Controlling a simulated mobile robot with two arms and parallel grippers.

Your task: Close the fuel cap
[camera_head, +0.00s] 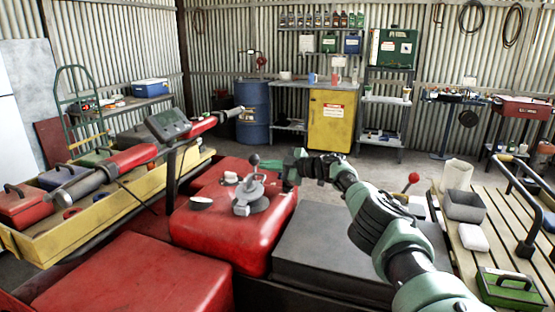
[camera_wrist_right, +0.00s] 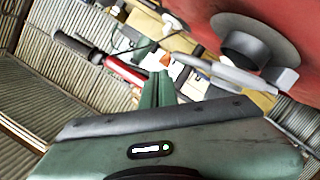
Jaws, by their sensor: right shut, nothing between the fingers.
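The grey fuel cap (camera_head: 246,192) is on top of the red tank (camera_head: 225,225) in the head view, with a lever-like part standing up on it. In the right wrist view the grey cap (camera_wrist_right: 245,45) shows at the upper right against red bodywork, with a pale lever beside it. I cannot tell how far the cap is from being seated. My right gripper (camera_head: 272,164) is just behind and right of the cap, fingers shut and empty; its green fingers (camera_wrist_right: 157,88) show apart from the cap in the wrist view. My left gripper is not in view.
Handlebars with red grips (camera_head: 118,160) and a display (camera_head: 168,124) stand left of the tank. A yellow-edged tray (camera_head: 60,245) with tools is further left. A slatted bench (camera_head: 495,235) with a grey bin and green box stands right. A yellow cabinet (camera_head: 331,120) is behind.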

